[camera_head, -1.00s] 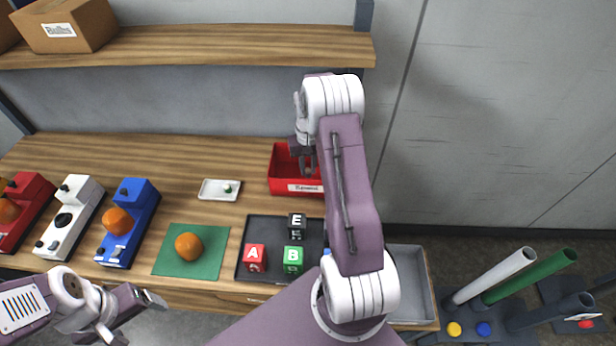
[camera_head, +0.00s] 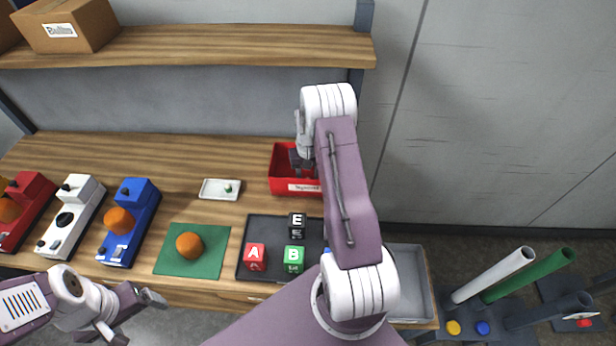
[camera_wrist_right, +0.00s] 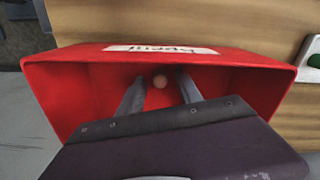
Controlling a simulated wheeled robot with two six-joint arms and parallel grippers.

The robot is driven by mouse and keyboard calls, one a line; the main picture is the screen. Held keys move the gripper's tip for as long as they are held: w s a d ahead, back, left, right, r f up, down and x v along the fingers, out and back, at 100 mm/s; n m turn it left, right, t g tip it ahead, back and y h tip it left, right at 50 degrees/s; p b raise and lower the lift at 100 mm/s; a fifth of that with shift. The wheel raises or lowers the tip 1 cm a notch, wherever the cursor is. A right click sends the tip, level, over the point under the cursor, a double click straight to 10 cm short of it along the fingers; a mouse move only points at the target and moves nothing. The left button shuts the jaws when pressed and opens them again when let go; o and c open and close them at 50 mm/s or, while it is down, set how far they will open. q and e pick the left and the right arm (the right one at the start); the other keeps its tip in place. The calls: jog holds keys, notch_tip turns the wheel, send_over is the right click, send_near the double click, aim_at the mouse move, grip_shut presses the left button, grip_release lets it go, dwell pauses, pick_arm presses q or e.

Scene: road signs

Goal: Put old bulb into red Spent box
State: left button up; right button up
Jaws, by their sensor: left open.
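The red box (camera_head: 283,172) with a white label stands at the back of the bench; the label is too blurred to read surely. My right gripper (camera_head: 307,168) reaches down into it, partly hidden by my right arm. In the right wrist view, the red box (camera_wrist_right: 85,90) surrounds the fingers of my right gripper (camera_wrist_right: 161,76), which are spread apart. A small pale round thing (camera_wrist_right: 160,82), perhaps the old bulb, shows between the fingertips with a gap on each side. My left gripper (camera_head: 152,298) is open and empty below the bench's front edge.
A white fixture (camera_head: 72,215) has a dark empty socket, between a red fixture and a blue fixture (camera_head: 140,215) with orange globes. An orange globe (camera_head: 189,245) lies on a green mat (camera_head: 210,265). A dark tray (camera_head: 270,228) holds lettered cubes; a small white tray (camera_head: 212,189) is near the box.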

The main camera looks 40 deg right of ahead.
jog(key=shift+r, duration=0.3)
notch_tip(320, 180, up, 12)
jog(key=b, duration=0.2)
jog(key=s+a+f+n+t, duration=0.1)
jog(key=s+a+n, duration=0.3)
jog(key=s+a, duration=1.2)
jog(key=a, duration=0.4)
jog(key=shift+f+n, duration=0.35)
jog(key=shift+n, duration=0.05)
jog(key=shift+s+a, duration=0.1)
jog(key=shift+s, duration=0.1)
